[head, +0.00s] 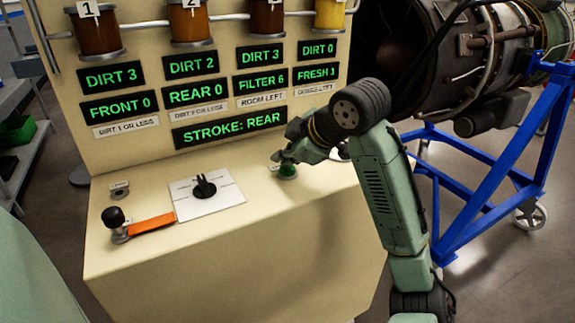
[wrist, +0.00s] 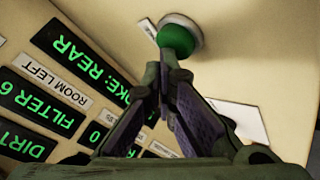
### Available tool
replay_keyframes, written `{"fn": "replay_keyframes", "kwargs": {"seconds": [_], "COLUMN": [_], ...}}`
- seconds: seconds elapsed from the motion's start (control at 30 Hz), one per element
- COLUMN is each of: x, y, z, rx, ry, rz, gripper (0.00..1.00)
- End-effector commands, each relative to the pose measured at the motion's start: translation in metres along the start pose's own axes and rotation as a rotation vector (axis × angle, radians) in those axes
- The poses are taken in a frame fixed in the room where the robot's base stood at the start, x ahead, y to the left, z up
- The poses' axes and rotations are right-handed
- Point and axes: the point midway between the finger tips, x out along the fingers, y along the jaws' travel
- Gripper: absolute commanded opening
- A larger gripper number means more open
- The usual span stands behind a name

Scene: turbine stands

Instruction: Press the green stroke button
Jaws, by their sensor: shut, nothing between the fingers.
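The green stroke button (head: 288,172) is a round green dome on the console's top, at the right part of the ledge. It also shows in the wrist view (wrist: 175,39), standing on a pale round base. My gripper (head: 279,158) is just above and beside the button in the head view, and partly covers it. In the wrist view my gripper's fingertips (wrist: 164,66) are together, with nothing between them, and overlap the lower edge of the button. I cannot tell whether they touch it. The display (head: 229,128) reads "STROKE: REAR".
The cream console (head: 230,235) also carries a black rotary knob (head: 204,187) on a white plate, and a black-knobbed lever (head: 116,218) beside an orange strip. Several jars hang above the displays. A blue turbine stand (head: 490,205) is to the right of my arm.

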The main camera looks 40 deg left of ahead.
Motion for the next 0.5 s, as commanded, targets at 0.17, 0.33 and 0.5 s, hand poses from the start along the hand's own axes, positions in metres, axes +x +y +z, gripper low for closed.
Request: {"fn": "replay_keyframes", "kwargs": {"seconds": [0.17, 0.33, 0.5], "x": [-0.0088, -0.0086, -0.0087], "y": [0.0065, 0.0063, 0.0064], "z": [-0.0063, -0.0062, -0.0063], "rx": [0.000, 0.000, 0.000], "ry": [0.000, 0.000, 0.001], "rz": [0.000, 0.000, 0.000], "gripper": [0.00, 0.00, 0.00]}}
